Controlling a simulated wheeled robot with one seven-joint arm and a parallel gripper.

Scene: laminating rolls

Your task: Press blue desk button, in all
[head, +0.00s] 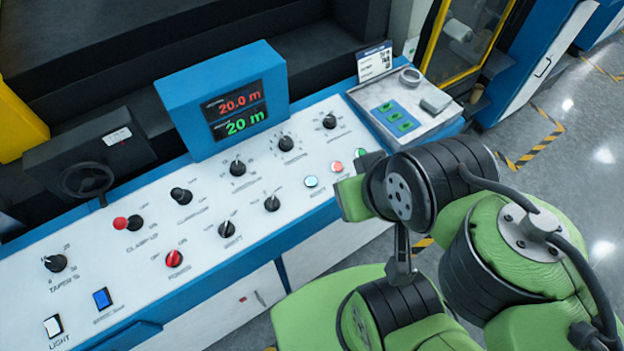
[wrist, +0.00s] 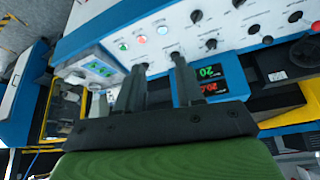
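A small blue rectangular button (head: 102,299) sits at the front left of the white control desk (head: 140,268), beside a white rectangular button marked LIGHT (head: 53,326). Its own label is too small to read, and I cannot find it in the wrist view. A round pale-blue button (head: 311,181) sits at the desk's right, also in the wrist view (wrist: 162,30). My gripper (wrist: 159,62) is open and empty, its two dark fingers apart over the right part of the desk. In the head view my arm hides the fingers.
A red button (head: 337,167) and a green one (head: 360,154) lie beside the pale-blue one. Several black knobs, a red knob (head: 174,258) and a red-topped lever (head: 121,223) stick up from the desk. A blue display box (head: 222,98) stands at the back.

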